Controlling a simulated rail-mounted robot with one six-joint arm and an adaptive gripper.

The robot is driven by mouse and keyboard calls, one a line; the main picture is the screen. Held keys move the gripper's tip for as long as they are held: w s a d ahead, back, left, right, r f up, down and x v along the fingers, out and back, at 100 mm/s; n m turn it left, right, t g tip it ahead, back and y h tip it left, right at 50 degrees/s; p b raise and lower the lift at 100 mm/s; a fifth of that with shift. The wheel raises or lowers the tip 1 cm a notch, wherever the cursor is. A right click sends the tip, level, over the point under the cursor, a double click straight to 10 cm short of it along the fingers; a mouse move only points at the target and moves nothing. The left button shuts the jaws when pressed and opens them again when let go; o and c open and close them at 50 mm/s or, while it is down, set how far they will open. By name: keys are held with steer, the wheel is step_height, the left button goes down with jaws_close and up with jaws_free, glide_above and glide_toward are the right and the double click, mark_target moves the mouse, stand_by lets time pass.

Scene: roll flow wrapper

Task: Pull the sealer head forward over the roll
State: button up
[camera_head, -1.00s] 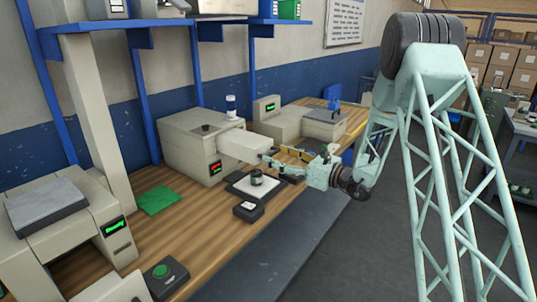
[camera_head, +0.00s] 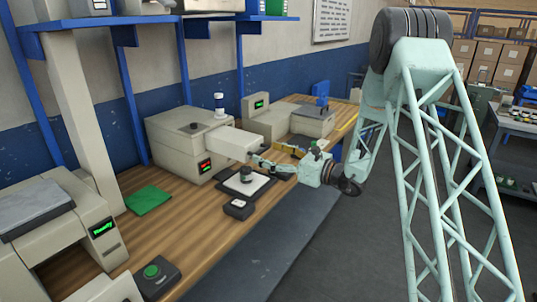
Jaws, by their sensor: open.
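The sealer head (camera_head: 228,143) is a pale beige block sticking out to the right from the front of a beige machine (camera_head: 178,150) with a red-lit display. The roll (camera_head: 246,174) looks like a small dark cylinder, standing on a white plate with a dark border (camera_head: 262,186), below and in front of the head. My gripper (camera_head: 256,161) is open, its fingers pointing left at the head's front end. Whether the fingers touch the head or sit around part of it is too small to tell.
A small black box (camera_head: 239,208) lies in front of the plate. A second beige machine (camera_head: 290,125) stands behind to the right. A green cloth (camera_head: 148,199) and a green button box (camera_head: 155,277) lie on the wooden bench (camera_head: 195,222). The bench is clear around the cloth.

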steer(key=shift+d, duration=0.1)
steer(key=v, duration=1.2)
stand_by(0.4)
steer(key=shift+r, duration=0.1)
